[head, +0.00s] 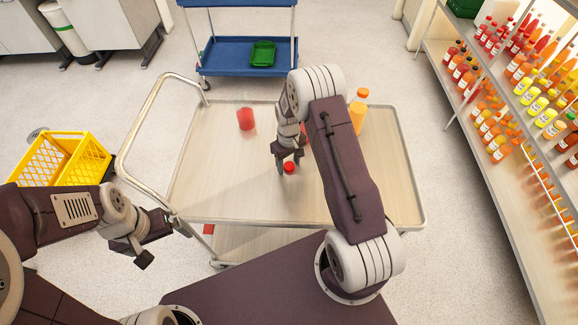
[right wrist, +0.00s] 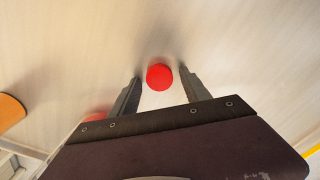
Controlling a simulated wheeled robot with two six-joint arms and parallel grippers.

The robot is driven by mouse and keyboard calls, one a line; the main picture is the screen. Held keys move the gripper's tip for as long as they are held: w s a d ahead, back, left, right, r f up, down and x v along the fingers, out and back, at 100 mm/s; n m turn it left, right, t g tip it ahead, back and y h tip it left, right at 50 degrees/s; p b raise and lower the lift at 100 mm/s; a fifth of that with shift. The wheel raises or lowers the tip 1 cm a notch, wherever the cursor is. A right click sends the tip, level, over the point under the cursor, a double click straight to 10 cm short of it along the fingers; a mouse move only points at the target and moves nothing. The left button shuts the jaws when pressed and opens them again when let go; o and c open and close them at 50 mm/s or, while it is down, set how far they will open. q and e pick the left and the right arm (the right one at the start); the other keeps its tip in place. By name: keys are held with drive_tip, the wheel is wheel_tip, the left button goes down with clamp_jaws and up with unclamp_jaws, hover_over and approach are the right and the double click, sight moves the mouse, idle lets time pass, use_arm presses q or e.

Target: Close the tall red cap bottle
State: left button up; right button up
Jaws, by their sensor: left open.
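A small red cap (head: 289,168) is low over or on the cart top, and it also shows in the right wrist view (right wrist: 160,77). My right gripper (head: 288,160) points down with its fingers on either side of the cap; in the right wrist view a gap shows between each finger and the cap. A red cylindrical bottle or jar (head: 245,119) stands on the cart to the left and farther back; I cannot tell whether it has a cap on. In the right wrist view its red edge (right wrist: 97,117) is mostly hidden. My left gripper (head: 165,245) is open and empty, outside the cart's front-left corner.
An orange bottle with an orange cap (head: 358,112) stands at the cart's back right, partly behind my right arm. A yellow crate (head: 88,160) is left, a blue cart (head: 235,55) behind, and bottle shelves (head: 470,150) right.

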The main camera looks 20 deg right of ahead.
sight(289, 167)
clamp_jaws()
drive_tip(key=shift+r, duration=0.1)
drive_tip(key=shift+r, duration=0.25)
drive_tip(key=r, duration=0.4)
drive_tip(key=shift+s+a+b, duration=0.1)
drive_tip(key=shift+s+b, duration=0.2)
drive_tip(key=s+a+r, duration=0.4)
drive_tip(key=s+r, duration=0.2)
drive_tip(key=s, duration=0.4)
drive_tip(key=shift+r+b, duration=0.15)
drive_tip(key=shift+b, duration=0.25)
drive_tip(key=shift+s+a, duration=0.1)
